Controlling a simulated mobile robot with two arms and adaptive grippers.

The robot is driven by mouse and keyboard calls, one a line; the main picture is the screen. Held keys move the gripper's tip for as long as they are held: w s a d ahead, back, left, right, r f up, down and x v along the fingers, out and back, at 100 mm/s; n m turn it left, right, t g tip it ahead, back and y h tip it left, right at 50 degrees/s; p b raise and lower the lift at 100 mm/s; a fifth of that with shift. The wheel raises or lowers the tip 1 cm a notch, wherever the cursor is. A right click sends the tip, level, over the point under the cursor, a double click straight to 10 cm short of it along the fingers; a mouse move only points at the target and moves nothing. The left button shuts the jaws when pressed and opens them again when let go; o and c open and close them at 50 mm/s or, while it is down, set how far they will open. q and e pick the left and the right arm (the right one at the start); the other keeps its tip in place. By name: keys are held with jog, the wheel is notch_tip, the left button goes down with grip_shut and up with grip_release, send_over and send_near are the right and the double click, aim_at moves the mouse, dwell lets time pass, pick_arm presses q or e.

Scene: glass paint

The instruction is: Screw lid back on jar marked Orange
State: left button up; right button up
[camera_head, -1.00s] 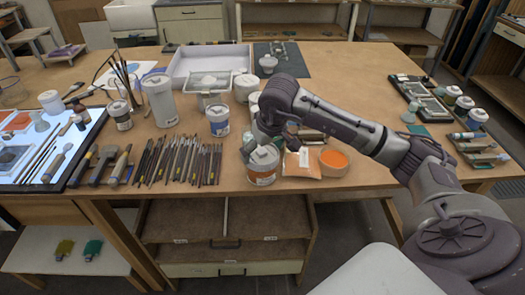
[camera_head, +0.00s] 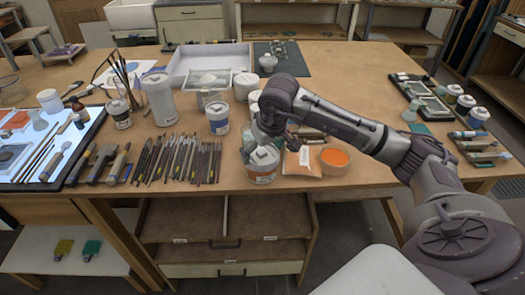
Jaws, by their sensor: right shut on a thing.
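The jar with an orange band on its label (camera_head: 262,175) stands upright near the front edge of the table. A grey-white lid (camera_head: 264,157) sits at the top of the jar. My right gripper (camera_head: 262,150) reaches down from above and is shut on the lid. Its fingers hide part of the lid, and I cannot tell how tightly lid and jar meet. My left gripper is not in view.
A white jar with a blue label (camera_head: 218,118) stands behind left.

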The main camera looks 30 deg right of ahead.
jog(key=shift+f+b, duration=0.45)
jog(key=shift+b, duration=0.35)
dwell(1.1)
jog(key=m, duration=0.3)
jog(key=shift+a+h, duration=0.15)
jog(key=shift+h, duration=0.25)
jog(key=shift+f+m+h, duration=0.1)
jog(key=shift+m+h, duration=0.2)
jog(key=shift+m, duration=0.8)
jog(key=shift+m+g, duration=0.3)
jog(key=shift+m, duration=0.4)
jog(key=m+h, duration=0.1)
jog(key=m, duration=0.2)
jog(key=shift+m+g, duration=0.4)
